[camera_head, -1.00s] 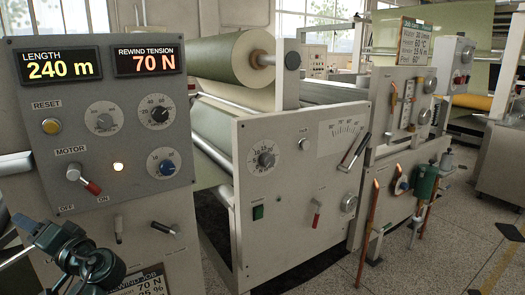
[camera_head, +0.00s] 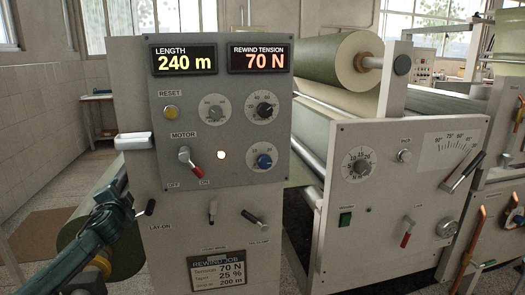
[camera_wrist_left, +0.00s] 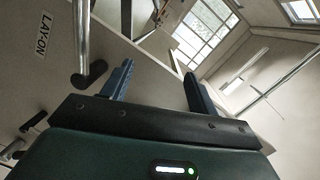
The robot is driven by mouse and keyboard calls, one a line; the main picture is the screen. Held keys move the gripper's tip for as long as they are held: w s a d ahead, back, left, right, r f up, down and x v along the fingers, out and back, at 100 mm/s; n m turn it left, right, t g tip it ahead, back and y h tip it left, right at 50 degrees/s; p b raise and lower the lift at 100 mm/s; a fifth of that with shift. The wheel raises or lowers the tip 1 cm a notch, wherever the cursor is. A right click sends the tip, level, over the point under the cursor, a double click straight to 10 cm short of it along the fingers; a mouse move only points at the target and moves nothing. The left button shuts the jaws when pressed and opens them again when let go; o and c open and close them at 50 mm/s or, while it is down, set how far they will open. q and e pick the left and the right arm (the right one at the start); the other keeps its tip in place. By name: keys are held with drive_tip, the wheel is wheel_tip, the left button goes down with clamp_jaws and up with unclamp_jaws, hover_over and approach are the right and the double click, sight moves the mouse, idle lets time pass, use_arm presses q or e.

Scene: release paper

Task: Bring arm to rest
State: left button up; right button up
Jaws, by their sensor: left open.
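My left gripper (camera_head: 118,192) is dark green and black. In the head view it is at the left edge of the grey control panel (camera_head: 283,170), close to the lay-on lever (camera_head: 150,207). In the left wrist view its two blue-grey fingers (camera_wrist_left: 158,88) stand apart with nothing between them. The lay-on lever with its black knob (camera_wrist_left: 88,76) is just outside the left finger there; whether they touch I cannot tell. The motor lever (camera_head: 190,160) has a red grip, and the lamp (camera_head: 221,155) beside it is lit. My right gripper is not in view.
The displays read 240 m (camera_head: 186,60) and 70 N (camera_head: 260,58). A job card (camera_head: 219,270) hangs low on the panel. A paper roll (camera_head: 335,65) and a second panel (camera_head: 385,185) stand to the right.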

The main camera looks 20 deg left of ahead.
use_arm(q)
drive_tip(key=w+d+t+h, duration=0.3)
drive_tip(key=d+h, duration=0.2)
drive_tip(key=s+d+f+g+h, duration=0.1)
drive_tip(key=s+d+f+h, duration=0.15)
drive_tip(key=d+f, duration=0.65)
drive_tip(key=s+d+f+g+h, duration=0.15)
drive_tip(key=s+d+f, duration=0.25)
drive_tip(key=d+f, duration=0.5)
drive_tip(key=s+d+f+n+g+h, duration=0.1)
drive_tip(key=s+d+f, duration=0.4)
drive_tip(key=s+d, duration=0.5)
drive_tip(key=s+d+f+n+g+h, duration=0.1)
drive_tip(key=s+d+f+h, duration=0.3)
drive_tip(key=s+d, duration=0.7)
drive_tip(key=d+f+g, duration=0.1)
drive_tip(key=d, duration=0.2)
drive_tip(key=shift+s+d+f+n, duration=0.15)
drive_tip(key=shift+s+d+n, duration=0.1)
drive_tip(key=shift+d+n, duration=0.15)
